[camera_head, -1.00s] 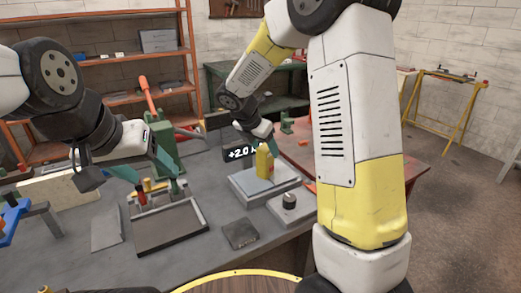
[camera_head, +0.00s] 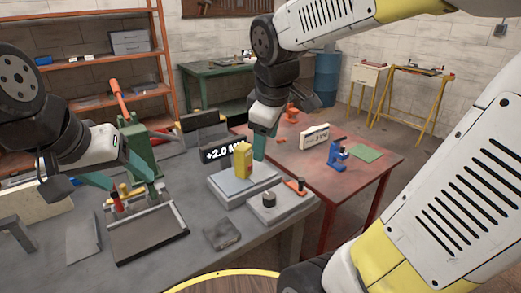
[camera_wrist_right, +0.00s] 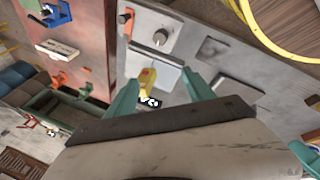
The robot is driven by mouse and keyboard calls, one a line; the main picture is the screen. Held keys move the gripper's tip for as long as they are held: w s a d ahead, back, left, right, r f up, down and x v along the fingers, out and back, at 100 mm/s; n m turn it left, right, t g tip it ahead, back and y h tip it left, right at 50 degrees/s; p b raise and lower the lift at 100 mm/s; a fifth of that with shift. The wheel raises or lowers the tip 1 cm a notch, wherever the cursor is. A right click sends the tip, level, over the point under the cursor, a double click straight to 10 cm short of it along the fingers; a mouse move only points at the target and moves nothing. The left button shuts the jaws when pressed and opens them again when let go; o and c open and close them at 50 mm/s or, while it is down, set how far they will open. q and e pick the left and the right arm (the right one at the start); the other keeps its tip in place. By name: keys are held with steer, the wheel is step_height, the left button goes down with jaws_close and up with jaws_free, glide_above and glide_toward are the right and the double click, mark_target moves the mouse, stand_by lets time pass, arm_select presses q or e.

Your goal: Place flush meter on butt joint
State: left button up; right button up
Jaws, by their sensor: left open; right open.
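A yellow block-shaped device (camera_head: 242,160), which looks like the flush meter, stands upright on a pale grey plate (camera_head: 225,187). A dark display reading "+2.0" (camera_head: 218,154) is just behind it. My right gripper (camera_head: 262,147) is open, just right of and behind the yellow device. In the right wrist view the yellow device (camera_wrist_right: 147,78) lies between the spread teal fingers (camera_wrist_right: 160,80), with no clear contact. I cannot tell which seam is the butt joint.
A grey block with a round knob (camera_head: 268,199) stands right of the plate, with an orange-handled tool (camera_head: 295,186) beside it. A dark square block (camera_head: 222,233) lies in front. A red table (camera_head: 360,175) at right holds a blue clamp (camera_head: 338,154) and a white box (camera_head: 314,136).

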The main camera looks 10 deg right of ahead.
steer(key=s+m+t+y, duration=0.1)
steer(key=s+m+y, duration=0.1)
steer(key=s+m, duration=0.6)
steer(key=shift+s+a+r+m+t, duration=0.3)
steer(key=shift+m+t, duration=0.1)
steer(key=shift+m, duration=0.7)
steer(key=shift+c, duration=0.2)
